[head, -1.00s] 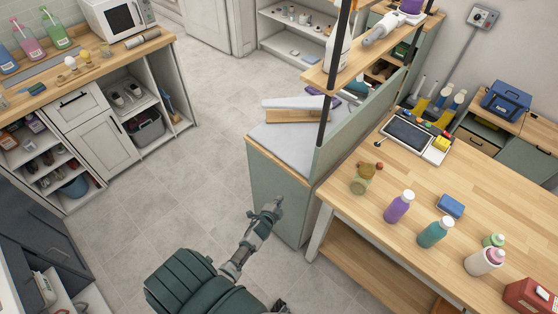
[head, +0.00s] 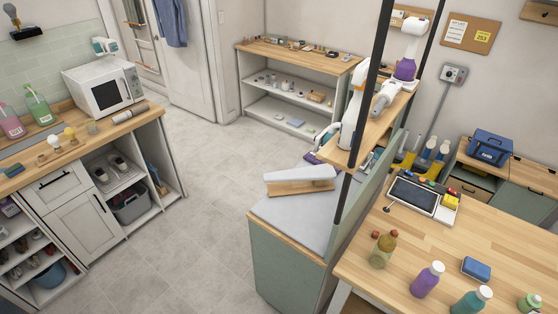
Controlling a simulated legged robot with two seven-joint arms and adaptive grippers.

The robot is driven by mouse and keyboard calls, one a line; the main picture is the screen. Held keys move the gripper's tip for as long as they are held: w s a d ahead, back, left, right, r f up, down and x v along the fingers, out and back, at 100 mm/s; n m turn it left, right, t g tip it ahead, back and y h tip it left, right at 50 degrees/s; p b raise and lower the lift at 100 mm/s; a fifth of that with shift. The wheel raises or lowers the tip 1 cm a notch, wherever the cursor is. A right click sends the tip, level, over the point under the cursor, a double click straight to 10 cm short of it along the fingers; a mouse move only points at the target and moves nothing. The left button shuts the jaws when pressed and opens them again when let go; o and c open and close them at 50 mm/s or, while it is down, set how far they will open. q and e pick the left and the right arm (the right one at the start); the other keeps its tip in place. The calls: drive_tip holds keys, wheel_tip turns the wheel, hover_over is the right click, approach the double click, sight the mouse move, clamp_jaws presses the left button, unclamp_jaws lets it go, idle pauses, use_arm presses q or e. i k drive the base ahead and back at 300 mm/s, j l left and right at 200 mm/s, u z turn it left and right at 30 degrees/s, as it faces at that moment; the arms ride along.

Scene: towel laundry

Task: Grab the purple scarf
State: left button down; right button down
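I cannot make out a clear purple scarf. A small purple thing (head: 311,158) shows at the far end of the padded grey worktop (head: 290,216), behind a small sleeve ironing board (head: 300,180). It is partly hidden by a white appliance and a shelf post, and I cannot tell if it is cloth. Another purple item (head: 404,70) is on the upper wooden shelf; it looks like a hard, rounded object.
A wooden table (head: 460,235) at the right holds bottles, a blue block and a tablet. A counter with a microwave (head: 104,88) stands at the left. A low shelf unit (head: 295,85) stands at the back. Grey floor (head: 185,225) between them is clear.

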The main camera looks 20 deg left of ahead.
sight(310, 157)
drive_tip(key=i+j+u, duration=0.1)
drive_tip(key=j+u, duration=0.15)
drive_tip(key=u, duration=0.2)
drive_tip(key=i+j+u, duration=0.15)
drive_tip(key=u, duration=0.3)
drive_tip(key=i+j+u, duration=0.15)
drive_tip(key=u, duration=0.25)
drive_tip(key=i+j+u, duration=0.2)
drive_tip(key=u, duration=0.25)
drive_tip(key=i+j+u, duration=0.1)
drive_tip(key=i+u, duration=0.25)
drive_tip(key=i, duration=0.75)
drive_tip(key=i+z, duration=0.45)
drive_tip(key=i+j+z, duration=0.15)
drive_tip(key=i+z, duration=0.25)
drive_tip(key=i, duration=0.25)
drive_tip(key=i+j+z, duration=0.45)
drive_tip(key=i+l+z, duration=0.1)
drive_tip(key=i+z, duration=0.15)
drive_tip(key=z, duration=0.25)
drive_tip(key=i+z, duration=0.25)
drive_tip(key=z, duration=0.2)
drive_tip(key=i+z, duration=0.25)
drive_tip(key=z, duration=0.25)
drive_tip(key=i+j+z, duration=0.2)
drive_tip(key=z, duration=0.25)
drive_tip(key=i+j+z, duration=0.2)
drive_tip(key=z, duration=0.3)
